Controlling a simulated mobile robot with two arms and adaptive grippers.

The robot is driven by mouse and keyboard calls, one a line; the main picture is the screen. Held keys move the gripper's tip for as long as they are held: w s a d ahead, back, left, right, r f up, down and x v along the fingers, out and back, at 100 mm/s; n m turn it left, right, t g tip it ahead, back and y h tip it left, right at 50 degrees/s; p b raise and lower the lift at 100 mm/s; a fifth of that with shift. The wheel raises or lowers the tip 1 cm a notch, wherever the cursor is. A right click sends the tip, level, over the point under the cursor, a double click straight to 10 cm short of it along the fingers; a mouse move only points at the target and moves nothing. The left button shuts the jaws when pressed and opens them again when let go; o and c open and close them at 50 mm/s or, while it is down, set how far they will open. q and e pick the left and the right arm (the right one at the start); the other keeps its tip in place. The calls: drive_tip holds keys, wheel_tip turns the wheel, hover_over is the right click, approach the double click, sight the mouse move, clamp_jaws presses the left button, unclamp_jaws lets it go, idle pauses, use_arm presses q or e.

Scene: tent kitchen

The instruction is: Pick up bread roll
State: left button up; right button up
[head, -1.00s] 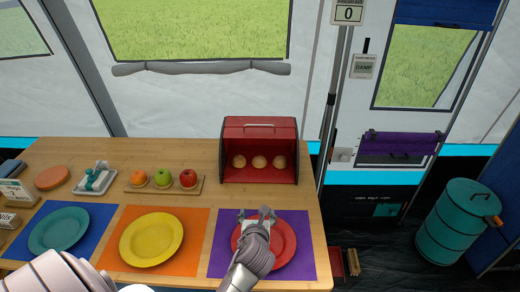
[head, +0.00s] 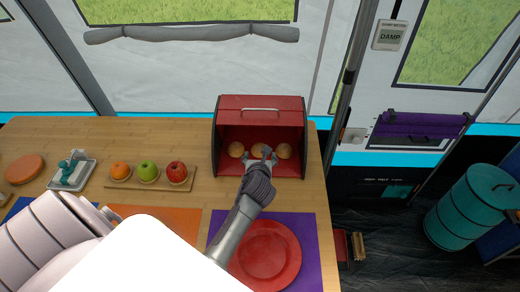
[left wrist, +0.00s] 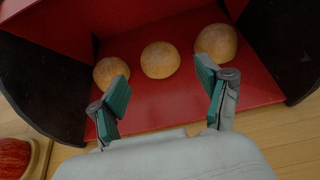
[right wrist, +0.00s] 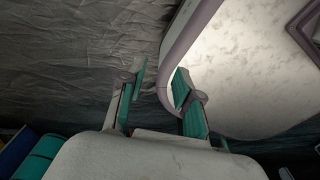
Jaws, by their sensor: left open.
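Three round golden-brown bread rolls sit in a row inside the open red bread box: a left roll (head: 236,149), a middle roll (head: 258,148) and a right roll (head: 284,151). My left gripper (head: 263,156) is at the mouth of the box, its fingertips overlapping the middle roll in the head view. In the left wrist view the gripper (left wrist: 163,82) is open and empty, and the middle roll (left wrist: 160,60) lies beyond and between its fingers. My right gripper (right wrist: 160,80) is open and empty, away from the table; the head view does not show it.
The red bread box (head: 262,102) has dark side walls close around the rolls. A fruit board (head: 150,184) with an orange, a green apple and a red apple stands to its left. A red plate (head: 265,255) lies on a purple mat in front.

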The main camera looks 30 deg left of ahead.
sight(259, 151)
use_arm(q)
drive_tip(key=x, duration=0.2)
drive_tip(key=shift+w+a+f, duration=0.1)
drive_tip(key=shift+w+f, duration=0.05)
drive_tip(key=shift+w, duration=0.05)
drive_tip(key=shift+w+a+f, duration=0.25)
drive_tip(key=shift+w+a, duration=0.05)
drive_tip(key=shift+w, duration=0.1)
drive_tip(key=b+x, duration=0.1)
drive_tip(key=x, duration=0.3)
drive_tip(key=shift+a+f, duration=0.15)
drive_tip(key=shift+w, duration=0.1)
use_arm(e)
drive_tip(key=shift+w+a+f, duration=0.3)
drive_tip(key=shift+w+f, duration=0.2)
drive_tip(key=shift+w, duration=0.35)
drive_tip(key=shift+s, duration=0.1)
use_arm(q)
drive_tip(key=c, duration=0.6)
use_arm(e)
drive_tip(key=shift+s, duration=0.15)
